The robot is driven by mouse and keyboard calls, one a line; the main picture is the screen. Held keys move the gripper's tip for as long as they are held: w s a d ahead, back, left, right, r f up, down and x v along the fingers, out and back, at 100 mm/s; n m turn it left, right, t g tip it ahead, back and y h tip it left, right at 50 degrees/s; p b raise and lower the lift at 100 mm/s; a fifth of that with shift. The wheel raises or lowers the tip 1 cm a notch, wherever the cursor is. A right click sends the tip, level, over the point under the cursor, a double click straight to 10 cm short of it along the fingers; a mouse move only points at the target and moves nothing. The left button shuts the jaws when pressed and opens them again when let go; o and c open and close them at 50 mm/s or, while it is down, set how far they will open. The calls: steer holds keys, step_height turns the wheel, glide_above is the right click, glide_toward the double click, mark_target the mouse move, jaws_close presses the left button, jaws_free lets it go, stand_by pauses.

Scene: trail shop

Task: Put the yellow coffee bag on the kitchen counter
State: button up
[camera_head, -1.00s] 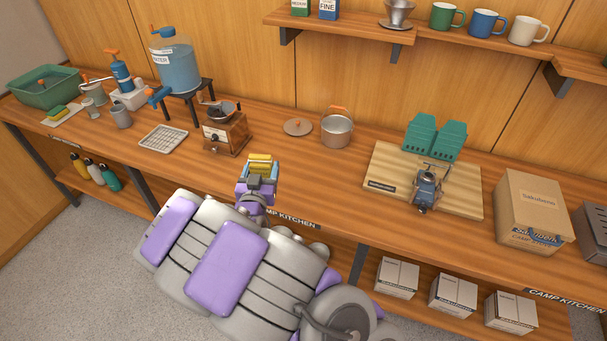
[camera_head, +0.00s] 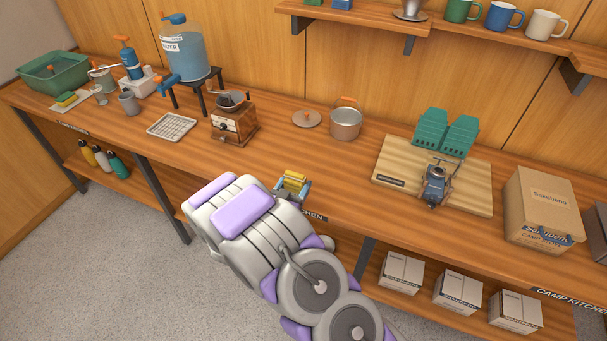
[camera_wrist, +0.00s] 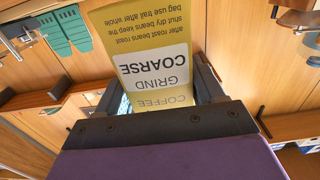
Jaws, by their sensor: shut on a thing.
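The yellow coffee bag (camera_wrist: 155,25) fills the upper middle of the wrist view, its white label with "COFFEE GRIND COARSE" upside down. My gripper (camera_wrist: 160,85) is shut on it, one finger at each side. In the head view the bag (camera_head: 293,182) shows as a small yellow piece in my gripper (camera_head: 292,188), at the front edge of the kitchen counter (camera_head: 270,155). My arm hides part of the gripper. Whether the bag touches the counter cannot be told.
A wooden grinder (camera_head: 233,120) stands behind and left of my gripper. A pot (camera_head: 345,122) and its lid (camera_head: 307,118) stand behind it. A wooden board (camera_head: 470,195) and a cardboard box (camera_head: 540,205) are to the right. Bare counter lies between grinder and board.

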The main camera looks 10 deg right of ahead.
steer(key=w+d+f, duration=0.1)
steer(key=w, duration=0.1)
steer(key=w+d+f+b, duration=0.1)
steer(key=w+d+f, duration=0.1)
steer(key=w, duration=0.1)
steer(key=w+d+f+b, duration=0.1)
steer(key=w, duration=0.1)
steer(key=shift+w+d+f, duration=0.2)
steer(key=shift+w+d, duration=0.15)
steer(key=shift+w, duration=0.05)
steer(key=shift+d, duration=0.1)
steer(key=o, duration=1.2)
steer(key=p+v, duration=0.1)
steer(key=v, duration=1.1)
steer(key=shift+p, duration=0.35)
